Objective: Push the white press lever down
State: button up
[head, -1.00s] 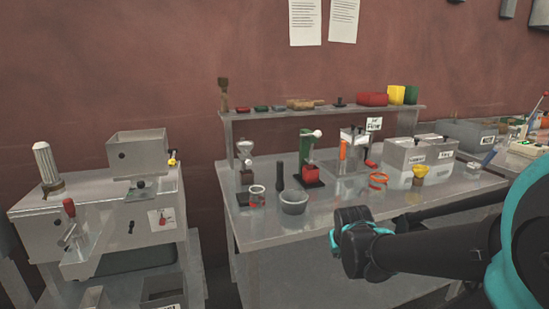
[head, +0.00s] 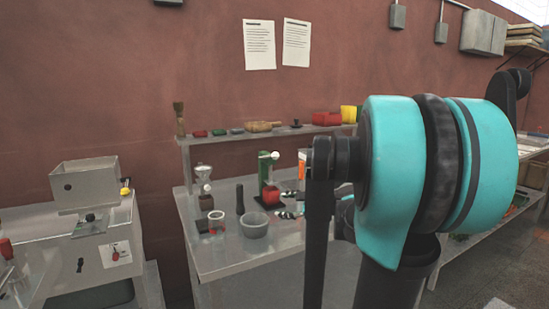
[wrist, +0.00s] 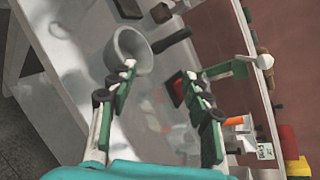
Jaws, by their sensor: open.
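The small green press (head: 264,172) stands on the bench with a red part at its foot. Its white lever (head: 275,155) ends in a ball near the top of the column and looks raised. In the tilted wrist view, the green press (wrist: 222,70) lies to the right of centre, with the white lever (wrist: 263,61) beyond the right finger. My gripper (wrist: 160,74) is open, with nothing seen between its fingers. It is apart from the lever. In the head view, my arm hides most of my gripper, and only its fingertips (head: 283,203) show just right of the press.
A shelf (head: 235,137) runs behind. My arm covers the bench's right side.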

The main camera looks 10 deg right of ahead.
aim_at(278, 156)
jog(key=w+d+r+m+t, duration=0.55)
jog(key=d+r+m, duration=0.25)
jog(key=r, duration=0.3)
jog(key=shift+g, duration=0.45)
jog(key=x, duration=1.7)
jog(key=shift+w+r, duration=0.15)
jog(key=shift+w, duration=0.15)
grip_shut()
